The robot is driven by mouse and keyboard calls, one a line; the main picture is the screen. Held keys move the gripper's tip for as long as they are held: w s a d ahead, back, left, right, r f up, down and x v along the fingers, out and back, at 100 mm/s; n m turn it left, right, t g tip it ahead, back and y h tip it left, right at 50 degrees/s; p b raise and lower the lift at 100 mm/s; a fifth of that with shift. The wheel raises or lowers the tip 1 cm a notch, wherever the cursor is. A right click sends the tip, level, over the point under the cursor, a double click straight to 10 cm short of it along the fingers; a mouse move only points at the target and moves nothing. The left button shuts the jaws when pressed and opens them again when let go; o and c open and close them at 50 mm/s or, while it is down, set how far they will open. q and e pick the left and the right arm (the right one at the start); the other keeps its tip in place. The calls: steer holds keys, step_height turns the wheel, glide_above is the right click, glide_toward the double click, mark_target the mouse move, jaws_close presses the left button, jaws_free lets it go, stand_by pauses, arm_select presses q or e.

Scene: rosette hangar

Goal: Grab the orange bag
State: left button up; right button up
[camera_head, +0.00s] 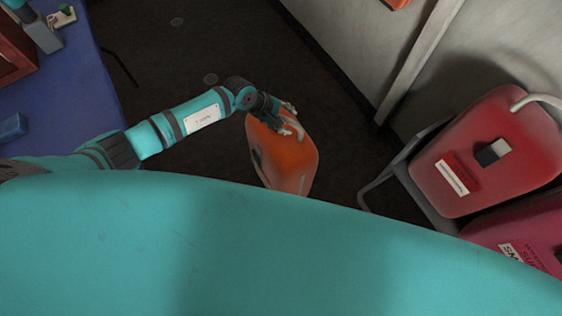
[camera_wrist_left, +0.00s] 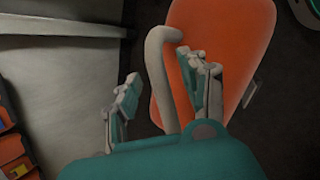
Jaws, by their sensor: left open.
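The orange bag (camera_head: 287,158) stands on the dark floor in the head view, its lower part cut off by my own teal body. It also shows in the left wrist view (camera_wrist_left: 235,40), with a pale grey curved handle (camera_wrist_left: 158,75) on its near side. My left gripper (camera_head: 285,118) is at the top of the bag. In the left wrist view the left gripper (camera_wrist_left: 165,95) is open, with the handle between its two fingers. I cannot tell whether a finger touches it. My right gripper is not in view.
A red case (camera_head: 490,145) sits on a grey rack at the right, with a pinkish-red case (camera_head: 525,232) below it. A blue-topped table (camera_head: 60,90) stands at the left. A light wall (camera_head: 345,45) runs behind the bag. Dark floor is free between table and bag.

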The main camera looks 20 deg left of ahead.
arm_select(q)
steer(key=shift+f, duration=0.1)
jaws_close()
stand_by(0.4)
